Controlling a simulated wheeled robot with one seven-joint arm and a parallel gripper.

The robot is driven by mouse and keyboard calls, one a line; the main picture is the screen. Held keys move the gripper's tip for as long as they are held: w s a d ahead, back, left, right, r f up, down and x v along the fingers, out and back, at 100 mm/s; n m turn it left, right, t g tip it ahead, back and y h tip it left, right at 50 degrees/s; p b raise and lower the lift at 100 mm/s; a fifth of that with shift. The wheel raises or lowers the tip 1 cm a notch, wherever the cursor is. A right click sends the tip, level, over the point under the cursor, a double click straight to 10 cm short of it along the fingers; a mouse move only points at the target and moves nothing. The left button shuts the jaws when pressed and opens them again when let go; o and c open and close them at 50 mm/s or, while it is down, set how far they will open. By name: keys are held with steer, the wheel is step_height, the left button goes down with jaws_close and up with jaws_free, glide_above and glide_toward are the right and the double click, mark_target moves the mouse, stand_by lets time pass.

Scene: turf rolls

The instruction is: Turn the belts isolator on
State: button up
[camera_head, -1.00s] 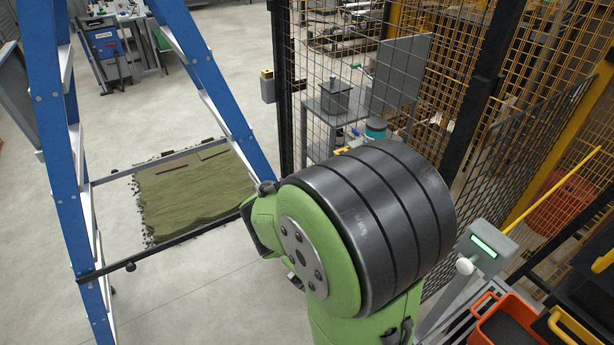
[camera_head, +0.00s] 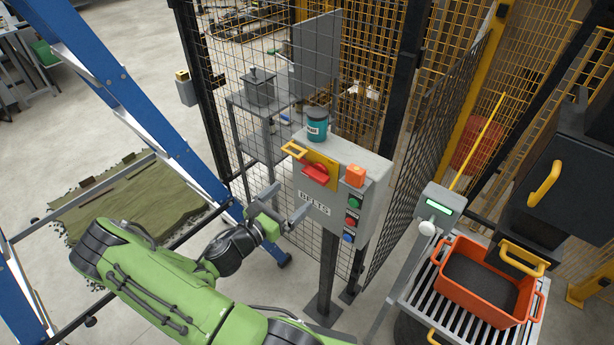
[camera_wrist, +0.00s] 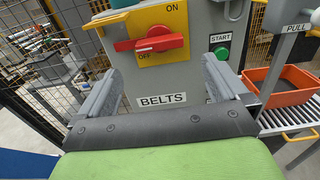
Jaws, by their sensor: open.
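The belts isolator is a red rotary handle (camera_head: 315,172) on a yellow plate (camera_head: 321,159), mounted on a grey box (camera_head: 342,185) labelled BELTS. In the wrist view the red handle (camera_wrist: 154,44) lies roughly level, its narrow end pointing left near the OFF mark; ON stands at the upper right of the plate. A yellow loop (camera_head: 294,150) sticks out at the plate's upper left. My gripper (camera_head: 286,203) is open and empty, in front of the box's lower left, below the handle and apart from it. Its two fingers (camera_wrist: 160,92) frame the BELTS label in the wrist view.
A teal jar (camera_head: 317,125) stands on the box. Mesh fence (camera_head: 235,110) is behind, a blue ladder (camera_head: 140,110) left, an orange crate (camera_head: 480,300) on rollers right.

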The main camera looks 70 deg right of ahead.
mark_target(312, 178)
steer(key=p+x, duration=0.1)
steer(key=x, duration=0.8)
steer(key=shift+s+d, duration=0.1)
steer(key=shift+d, duration=0.3)
steer(key=shift+a, duration=0.1)
steer(key=shift+c, duration=0.2)
steer(key=c, duration=0.8)
